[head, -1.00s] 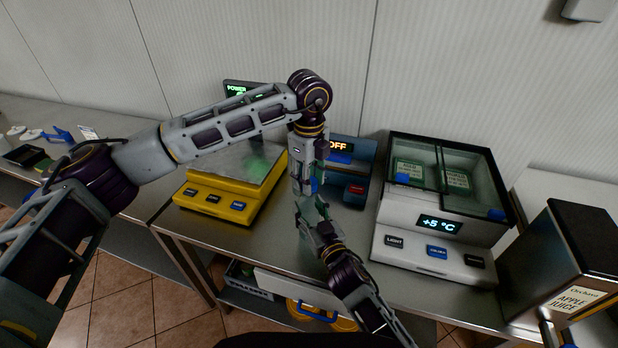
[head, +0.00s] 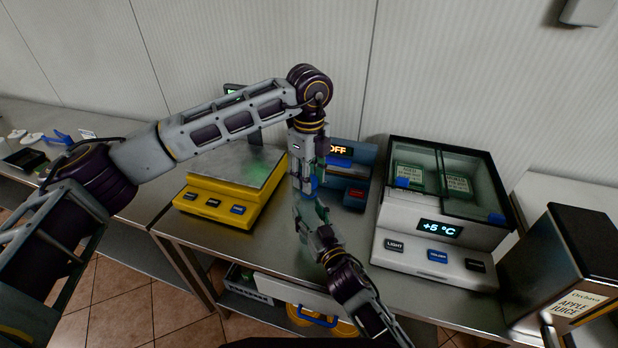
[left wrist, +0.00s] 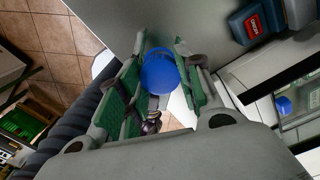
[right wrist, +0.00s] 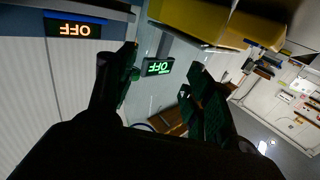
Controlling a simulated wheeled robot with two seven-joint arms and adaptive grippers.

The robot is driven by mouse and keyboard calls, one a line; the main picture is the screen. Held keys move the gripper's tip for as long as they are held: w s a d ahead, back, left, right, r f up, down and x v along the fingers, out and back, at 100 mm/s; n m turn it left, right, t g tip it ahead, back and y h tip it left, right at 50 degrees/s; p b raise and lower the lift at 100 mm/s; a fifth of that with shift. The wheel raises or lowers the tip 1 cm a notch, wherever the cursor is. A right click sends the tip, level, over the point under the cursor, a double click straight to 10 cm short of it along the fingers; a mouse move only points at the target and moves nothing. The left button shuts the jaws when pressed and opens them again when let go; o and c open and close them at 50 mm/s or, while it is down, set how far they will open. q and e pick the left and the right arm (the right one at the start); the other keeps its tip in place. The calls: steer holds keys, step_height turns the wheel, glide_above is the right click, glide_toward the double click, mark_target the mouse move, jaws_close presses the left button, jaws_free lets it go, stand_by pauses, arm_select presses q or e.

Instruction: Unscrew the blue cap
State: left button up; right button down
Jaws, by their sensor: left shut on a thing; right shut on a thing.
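The blue cap (left wrist: 160,72) shows as a round blue disc between the green pads of my left gripper (left wrist: 161,50) in the left wrist view. In the head view my left gripper (head: 308,188) points down above the counter, shut on the cap. My right gripper (head: 311,212) comes up from below and meets it. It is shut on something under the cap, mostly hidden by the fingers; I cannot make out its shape. In the right wrist view my right gripper's fingers (right wrist: 160,88) stand apart, with the held thing hard to see between them.
A yellow scale (head: 216,201) stands left of the grippers. A blue device with an OFF display (head: 342,150) stands close behind. A white cooler (head: 425,263) with a glass top is at right, then an apple juice box (head: 565,262). The counter's front strip is bare.

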arm_select(q)
steer(key=shift+r, duration=0.3)
steer(key=shift+r, duration=1.85)
arm_select(e)
steer(key=c, duration=0.5)
jaws_free()
steer(key=shift+s, duration=0.2)
steer(key=shift+v, duration=5.8)
